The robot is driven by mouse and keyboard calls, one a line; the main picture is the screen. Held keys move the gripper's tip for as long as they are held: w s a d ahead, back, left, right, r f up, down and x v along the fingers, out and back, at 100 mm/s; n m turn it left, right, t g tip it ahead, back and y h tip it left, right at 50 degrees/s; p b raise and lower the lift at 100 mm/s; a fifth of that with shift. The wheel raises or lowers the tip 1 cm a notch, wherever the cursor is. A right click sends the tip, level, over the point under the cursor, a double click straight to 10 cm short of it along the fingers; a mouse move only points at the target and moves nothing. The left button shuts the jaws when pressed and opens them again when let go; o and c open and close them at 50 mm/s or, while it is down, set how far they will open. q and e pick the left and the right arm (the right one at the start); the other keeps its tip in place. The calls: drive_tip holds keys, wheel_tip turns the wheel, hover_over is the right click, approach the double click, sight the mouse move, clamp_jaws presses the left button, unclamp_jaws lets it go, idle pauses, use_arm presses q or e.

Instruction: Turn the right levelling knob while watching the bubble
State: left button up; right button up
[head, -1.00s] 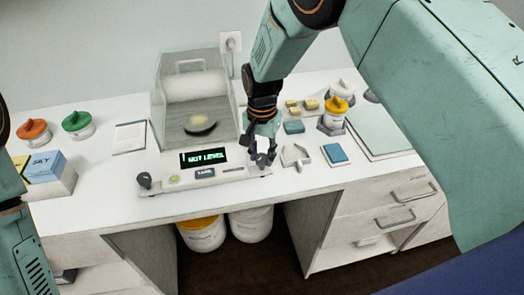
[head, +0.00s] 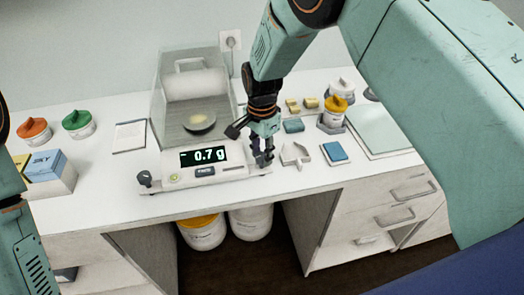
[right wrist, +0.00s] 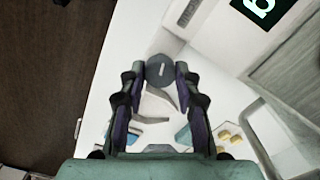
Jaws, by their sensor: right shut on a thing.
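The balance (head: 232,174) stands on the white bench with its display (head: 203,156) reading 0.7 g. A small round yellow-green bubble level (head: 174,178) sits on its front left; the bubble's exact place is too small to tell. The left levelling knob (head: 145,179) is dark and free. My right gripper (head: 263,162) is at the balance's front right corner, pointing down. In the right wrist view its fingers are shut on the dark round right levelling knob (right wrist: 160,70), which has a pale mark on top. In the head view the gripper hides this knob. My left gripper is out of view.
A glass draft shield covers the pan, which holds a dish (head: 199,121). Right of my right gripper lie a pale angular piece (head: 295,153) and a blue block on a tray (head: 335,152). Jars and boxes stand at the left. The bench's front edge is close.

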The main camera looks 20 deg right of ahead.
sight(262, 155)
drive_tip(key=shift+w+r, duration=0.1)
drive_tip(key=o, duration=1.1)
drive_tip(key=shift+a, duration=0.1)
drive_tip(key=shift+o, duration=0.2)
drive_tip(key=shift+r, duration=0.2)
wheel_tip(262, 155, up, 12)
drive_tip(key=shift+f, duration=0.2)
drive_tip(key=shift+f, duration=0.1)
